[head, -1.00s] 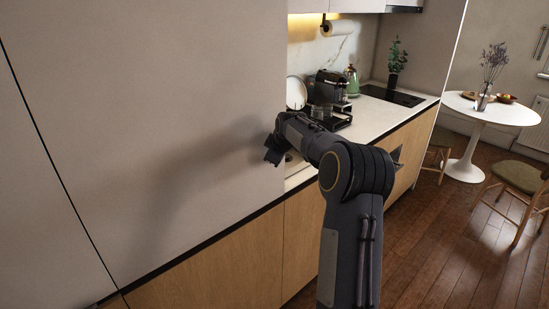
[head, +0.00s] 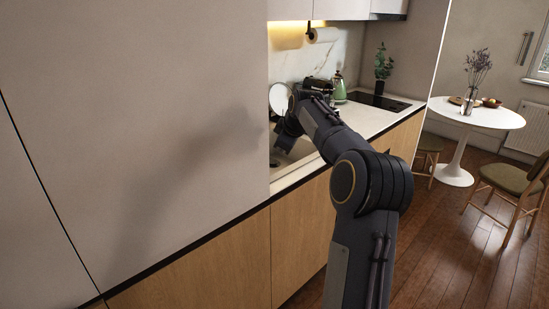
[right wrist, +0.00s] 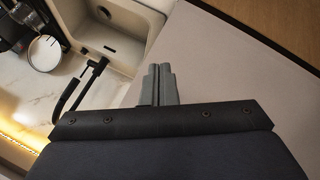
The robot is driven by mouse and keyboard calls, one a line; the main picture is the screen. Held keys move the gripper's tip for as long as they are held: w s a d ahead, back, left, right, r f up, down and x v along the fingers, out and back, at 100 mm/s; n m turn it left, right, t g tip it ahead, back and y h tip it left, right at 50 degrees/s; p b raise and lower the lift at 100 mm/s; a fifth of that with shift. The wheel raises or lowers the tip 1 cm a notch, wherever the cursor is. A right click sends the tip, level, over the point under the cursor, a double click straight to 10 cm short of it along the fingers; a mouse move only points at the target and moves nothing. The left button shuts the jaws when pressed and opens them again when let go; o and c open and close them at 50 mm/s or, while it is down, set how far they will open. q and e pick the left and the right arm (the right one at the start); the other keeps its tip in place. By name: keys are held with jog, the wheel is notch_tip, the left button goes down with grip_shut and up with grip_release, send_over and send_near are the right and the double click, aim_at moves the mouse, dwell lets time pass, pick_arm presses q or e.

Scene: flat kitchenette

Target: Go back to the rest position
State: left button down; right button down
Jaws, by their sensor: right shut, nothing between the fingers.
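My right gripper (head: 279,128) is at the end of my raised right arm in the head view, in front of the sink end of the counter, close to the edge of the tall pale cabinet (head: 150,120). In the right wrist view its two fingers (right wrist: 160,78) are together, with nothing between them. The sink (right wrist: 115,30) and a black tap (right wrist: 88,80) lie beyond the fingers there. My left gripper does not show in any view.
The counter (head: 395,112) runs back past a green kettle (head: 339,88) and a black hob (head: 378,101). A round white table (head: 490,118) and chairs (head: 510,180) stand at the right. The wooden floor (head: 440,240) between is clear.

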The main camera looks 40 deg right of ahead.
jog(key=shift+s+d+r, duration=0.15)
jog(key=shift+d+r, duration=0.1)
jog(key=shift+r, duration=0.25)
jog(key=shift+a, duration=0.1)
jog(key=s+a+m+y, duration=0.2)
jog(key=s+a, duration=0.5)
jog(key=a, duration=0.4)
jog(key=s+a+m+y, duration=0.2)
jog(key=s+a, duration=0.6)
jog(key=a, duration=0.4)
jog(key=s+a+f+m+g+y, duration=0.1)
jog(key=s+a+f+m+y, duration=0.1)
jog(key=s+a+f, duration=1)
jog(key=s+a, duration=0.2)
jog(key=s, duration=0.2)
jog(key=shift+f+m, duration=0.25)
jog(key=shift+m, duration=0.05)
